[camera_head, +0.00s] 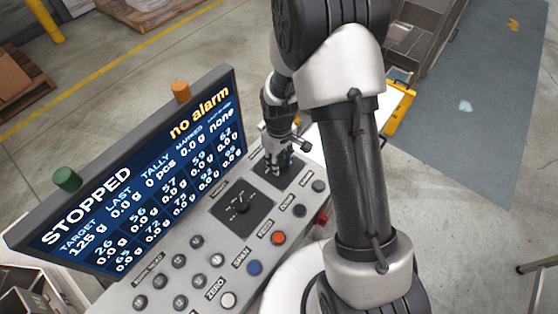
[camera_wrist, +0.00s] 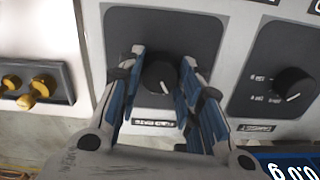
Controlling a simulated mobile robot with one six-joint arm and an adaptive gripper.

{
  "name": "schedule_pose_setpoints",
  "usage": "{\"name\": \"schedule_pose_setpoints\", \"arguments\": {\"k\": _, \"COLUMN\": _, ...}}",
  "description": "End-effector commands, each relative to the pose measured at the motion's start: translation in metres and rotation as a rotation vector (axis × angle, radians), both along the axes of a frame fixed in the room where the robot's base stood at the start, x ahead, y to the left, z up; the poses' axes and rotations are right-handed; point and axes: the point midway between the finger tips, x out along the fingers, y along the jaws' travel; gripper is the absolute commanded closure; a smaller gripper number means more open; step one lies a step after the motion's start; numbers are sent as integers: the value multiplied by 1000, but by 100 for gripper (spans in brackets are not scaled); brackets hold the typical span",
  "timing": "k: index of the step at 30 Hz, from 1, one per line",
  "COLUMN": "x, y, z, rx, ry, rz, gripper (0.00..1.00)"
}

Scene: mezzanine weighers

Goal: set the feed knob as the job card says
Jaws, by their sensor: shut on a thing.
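A black round knob (camera_wrist: 160,75) sits on a dark square plate (camera_wrist: 205,28) on the grey console. My gripper (camera_wrist: 160,95) has its blue-padded fingers on both sides of this knob and is shut on it. In the head view my gripper (camera_head: 279,167) is over the far plate of the console, and its knob is hidden there. A second black knob with a white pointer line (camera_wrist: 292,88) is beside it; it also shows in the head view (camera_head: 241,207). I cannot make out a job card.
A tilted screen (camera_head: 130,175) reads STOPPED, no alarm, target 125 g. The console has several grey buttons, an orange button (camera_head: 278,238), a blue button (camera_head: 255,267) and a red part (camera_head: 322,219) at its edge. Yellow fittings (camera_wrist: 30,88) show left in the wrist view.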

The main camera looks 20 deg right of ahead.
Motion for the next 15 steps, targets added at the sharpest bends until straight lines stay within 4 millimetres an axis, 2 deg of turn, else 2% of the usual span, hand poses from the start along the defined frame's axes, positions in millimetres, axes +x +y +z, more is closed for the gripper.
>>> {"name": "schedule_pose_setpoints", "arguments": {"k": 15, "x": 1, "y": 0, "z": 0, "rx": 0, "ry": -1, "rz": 413, "gripper": 91}}
